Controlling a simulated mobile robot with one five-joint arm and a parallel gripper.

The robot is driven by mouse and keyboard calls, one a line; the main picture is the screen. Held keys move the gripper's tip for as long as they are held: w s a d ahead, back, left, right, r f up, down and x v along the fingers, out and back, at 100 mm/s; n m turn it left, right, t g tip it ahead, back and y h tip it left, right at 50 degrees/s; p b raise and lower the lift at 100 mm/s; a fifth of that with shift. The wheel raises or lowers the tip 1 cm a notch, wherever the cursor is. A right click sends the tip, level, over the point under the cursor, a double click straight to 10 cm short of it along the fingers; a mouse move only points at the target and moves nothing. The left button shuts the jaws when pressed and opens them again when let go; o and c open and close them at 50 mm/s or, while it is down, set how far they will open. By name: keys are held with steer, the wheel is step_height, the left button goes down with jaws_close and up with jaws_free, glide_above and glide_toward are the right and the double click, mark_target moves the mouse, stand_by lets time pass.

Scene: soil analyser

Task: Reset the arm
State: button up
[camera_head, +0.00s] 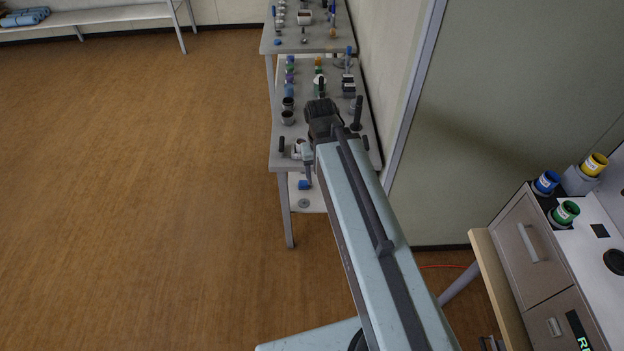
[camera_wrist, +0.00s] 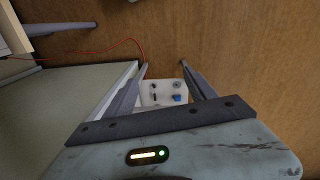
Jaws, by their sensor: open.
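My arm (camera_head: 372,240) reaches from the bottom of the head view up and away, over the near end of a bench. It ends at a dark joint over the bench. I cannot make out my gripper clearly in the head view. In the wrist view my gripper (camera_wrist: 164,65) is open, its two grey fingers apart with nothing held between them. Beyond and between the fingers, farther off, a small white surface (camera_wrist: 148,88) with a blue object (camera_wrist: 180,99) and a grey disc (camera_wrist: 177,84) shows.
The bench (camera_head: 290,163) carries several cups, jars and small devices. A wall panel (camera_head: 500,120) stands right of my arm. A red cable (camera_wrist: 100,52) lies on the floor. Floor on the left is clear.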

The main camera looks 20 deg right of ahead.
steer(key=shift+n+y, duration=0.3)
steer(key=shift+n, duration=0.3)
steer(key=a, duration=0.2)
steer(key=s+a, duration=0.1)
steer(key=a, duration=0.1)
steer(key=shift+a, duration=0.35)
step_height(320, 180, down, 7)
steer(key=b, duration=0.6)
steer(key=shift+b, duration=0.4)
